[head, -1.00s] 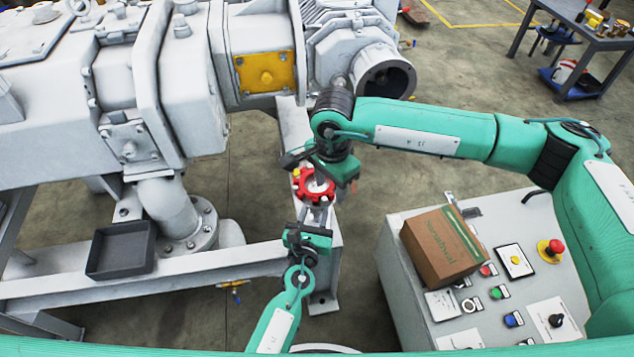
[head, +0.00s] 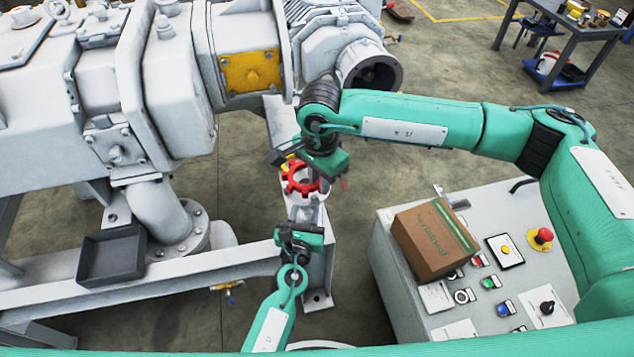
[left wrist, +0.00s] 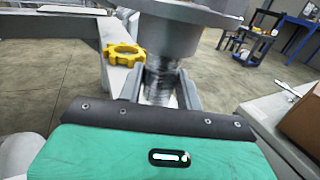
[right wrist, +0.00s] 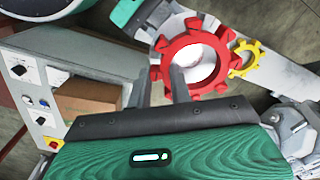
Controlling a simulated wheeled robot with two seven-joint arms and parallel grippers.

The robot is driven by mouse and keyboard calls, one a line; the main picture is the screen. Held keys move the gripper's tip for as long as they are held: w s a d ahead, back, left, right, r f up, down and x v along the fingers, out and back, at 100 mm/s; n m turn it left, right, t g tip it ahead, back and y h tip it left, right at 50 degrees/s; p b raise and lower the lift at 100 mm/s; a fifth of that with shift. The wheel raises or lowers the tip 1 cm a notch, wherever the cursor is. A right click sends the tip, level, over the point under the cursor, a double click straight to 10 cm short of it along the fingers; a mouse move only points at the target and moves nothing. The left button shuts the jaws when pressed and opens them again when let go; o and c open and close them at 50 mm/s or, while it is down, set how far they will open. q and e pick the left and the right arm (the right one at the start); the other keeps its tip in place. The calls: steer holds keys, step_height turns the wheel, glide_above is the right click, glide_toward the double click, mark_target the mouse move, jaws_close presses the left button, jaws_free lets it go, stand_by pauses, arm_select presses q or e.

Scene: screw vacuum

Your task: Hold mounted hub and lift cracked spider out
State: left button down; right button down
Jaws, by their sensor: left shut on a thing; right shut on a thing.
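The red toothed spider (head: 300,180) is at the top of the grey mounted hub (head: 313,213). My right gripper (head: 318,172) is shut on the spider's rim from above. In the right wrist view the red ring (right wrist: 195,62) sits between and ahead of the fingers (right wrist: 178,85), with pale metal showing through its centre. I cannot tell how wide any gap below it is, and no crack can be made out. My left gripper (head: 302,232) is shut on the narrow neck (left wrist: 162,85) below the hub's wide flange (left wrist: 190,20).
A yellow spider (left wrist: 124,55) lies on the grey beam beside the hub. A dark tray (head: 112,255) sits on the frame at left. A control console (head: 460,300) with a cardboard box (head: 432,240) stands at right. The large grey pump (head: 150,75) fills the back left.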

step_height(320, 180, up, 8)
steer(key=shift+r, duration=0.1)
arm_select(q)
steer(key=c, duration=0.9)
jaws_free()
steer(key=shift+o, duration=0.2)
steer(key=v, duration=1.2)
